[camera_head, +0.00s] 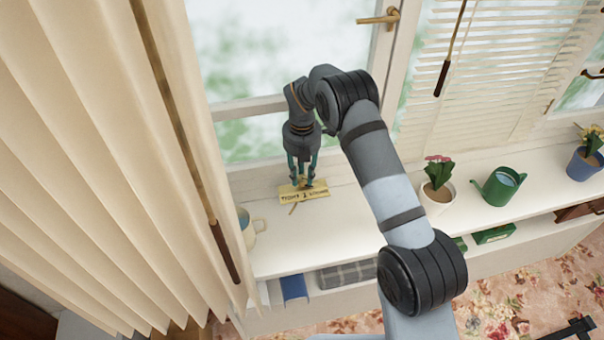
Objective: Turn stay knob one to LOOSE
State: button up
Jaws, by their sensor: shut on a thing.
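A yellow label plate (291,196) lies on the white window sill below the left window. It carries dark lettering that seems to read TIGHT and LOOSE, with the number 1 between. My gripper (304,186) points down from above at the back of this plate. Its fingers are closed around the stay knob there. The knob is mostly hidden by the fingers, so I cannot tell which way it is turned. A thin tan piece sticks out at the plate's front edge.
A cream curtain (90,150) and a hanging wand stand to the left. A mug (249,230) sits left of the plate. A pink-flowered pot (437,190), a green watering can (498,186) and a blue pot (586,165) stand right. A brass window handle (380,19) is above.

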aim_at(302, 178)
dwell(0.3)
jog(key=o, duration=1.2)
jog(key=shift+c, duration=0.2)
notch_tip(302, 178, up, 12)
notch_tip(302, 178, down, 12)
jog(key=shift+f, duration=0.1)
dwell(0.5)
